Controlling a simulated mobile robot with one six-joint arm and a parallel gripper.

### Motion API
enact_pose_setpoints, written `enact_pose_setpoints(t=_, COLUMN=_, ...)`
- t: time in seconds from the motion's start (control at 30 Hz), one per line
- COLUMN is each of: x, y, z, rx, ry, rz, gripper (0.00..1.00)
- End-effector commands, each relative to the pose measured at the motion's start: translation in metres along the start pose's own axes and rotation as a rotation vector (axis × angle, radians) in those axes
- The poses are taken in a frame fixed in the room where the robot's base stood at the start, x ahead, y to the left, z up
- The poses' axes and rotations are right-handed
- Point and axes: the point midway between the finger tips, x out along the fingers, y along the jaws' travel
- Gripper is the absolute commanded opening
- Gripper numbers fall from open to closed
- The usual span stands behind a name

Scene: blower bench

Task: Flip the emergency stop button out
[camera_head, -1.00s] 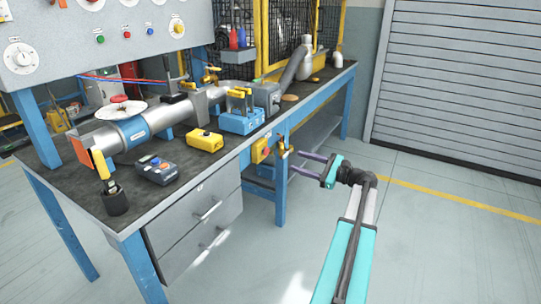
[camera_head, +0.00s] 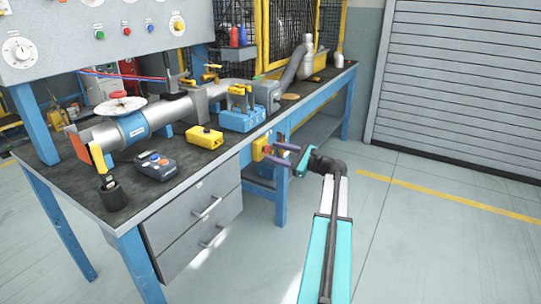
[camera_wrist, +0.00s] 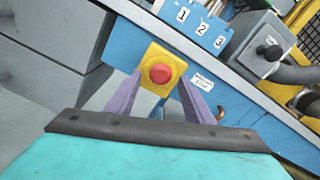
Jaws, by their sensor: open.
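The emergency stop button (camera_wrist: 160,73) is a red round knob on a yellow box (camera_wrist: 164,56), fixed to the blue front of the bench. The yellow box also shows in the head view (camera_head: 259,147), partly covered by my gripper. My gripper (camera_head: 271,153) is open in front of it, with purple fingers. In the wrist view, my gripper (camera_wrist: 161,78) has one finger on each side of the red knob, with gaps visible. I cannot tell how far the fingertips are from the box, or whether the knob is pressed in.
A small white label (camera_wrist: 203,82) is right of the box. Grey drawers (camera_head: 200,215) are left of it, with a blue bench leg (camera_head: 281,198) below. The bench top holds a yellow control box (camera_head: 204,137) and blue padlock station (camera_head: 241,120). The floor at right is clear.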

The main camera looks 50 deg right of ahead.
Motion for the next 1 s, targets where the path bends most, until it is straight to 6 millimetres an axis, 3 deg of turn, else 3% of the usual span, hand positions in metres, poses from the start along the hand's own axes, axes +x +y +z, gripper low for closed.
enact_pose_setpoints(t=0.2, x=0.017, y=0.000, z=-0.001, rx=0.000, ry=0.000, rz=0.000, gripper=0.47)
enact_pose_setpoints(t=0.57, x=0.019, y=0.000, z=0.000, rx=0.000, ry=0.000, rz=-0.001, gripper=0.47)
enact_pose_setpoints(t=0.83, x=0.019, y=0.000, z=0.000, rx=0.000, ry=0.000, rz=0.000, gripper=0.02)
enact_pose_setpoints(t=1.0, x=0.019, y=0.000, z=-0.001, rx=0.000, ry=0.001, rz=0.001, gripper=0.00)
